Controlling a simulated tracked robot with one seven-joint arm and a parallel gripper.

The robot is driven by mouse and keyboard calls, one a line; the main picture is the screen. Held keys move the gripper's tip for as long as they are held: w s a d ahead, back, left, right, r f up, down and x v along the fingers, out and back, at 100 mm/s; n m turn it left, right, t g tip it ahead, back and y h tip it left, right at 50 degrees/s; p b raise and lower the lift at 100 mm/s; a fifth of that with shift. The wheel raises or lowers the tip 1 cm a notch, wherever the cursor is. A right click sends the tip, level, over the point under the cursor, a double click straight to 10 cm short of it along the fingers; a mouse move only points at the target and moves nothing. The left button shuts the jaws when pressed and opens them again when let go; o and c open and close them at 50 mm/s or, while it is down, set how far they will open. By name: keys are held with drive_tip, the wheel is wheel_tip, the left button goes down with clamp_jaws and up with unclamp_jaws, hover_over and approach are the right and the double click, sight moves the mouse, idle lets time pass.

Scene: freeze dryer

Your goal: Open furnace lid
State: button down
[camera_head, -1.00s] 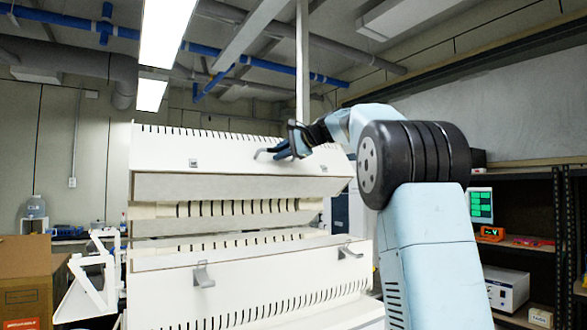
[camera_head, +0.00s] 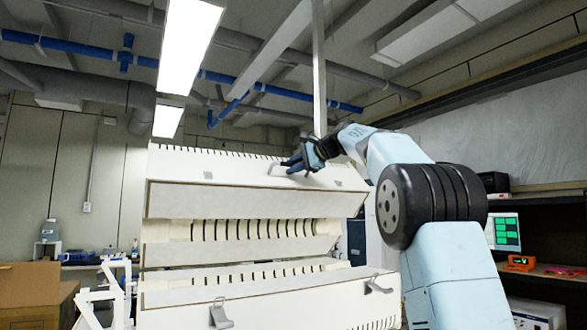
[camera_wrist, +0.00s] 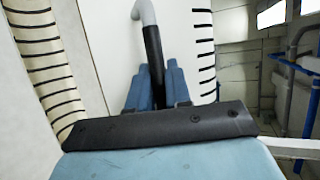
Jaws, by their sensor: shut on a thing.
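The white furnace lid (camera_head: 250,198) is raised in the head view, with an open gap between it and the white lower body (camera_head: 270,298). Slotted inner walls (camera_head: 250,229) show in the gap. My gripper (camera_head: 293,163) is at the lid's front right, shut on the lid handle (camera_head: 276,167). In the wrist view the handle is a bent bar (camera_wrist: 144,12), grey at its end and dark lower down, running between the blue fingers (camera_wrist: 156,88) of my gripper. The exact finger contact is partly hidden by the dark wrist edge.
Two latches (camera_head: 220,315) (camera_head: 378,285) stick out from the lower body's front. A vertical post (camera_head: 319,70) and blue pipes (camera_head: 350,107) are above and behind the lid. A cardboard box (camera_head: 28,286) stands at left, shelves (camera_head: 550,270) at right.

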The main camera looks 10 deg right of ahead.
drive_tip(key=c, duration=1.3)
unclamp_jaws()
drive_tip(key=shift+d+f, duration=0.1)
drive_tip(key=shift+d, duration=0.05)
drive_tip(key=shift+o, duration=0.8)
drive_tip(key=v, duration=1.3)
drive_tip(key=shift+s+d, duration=0.2)
drive_tip(key=shift+s, duration=0.05)
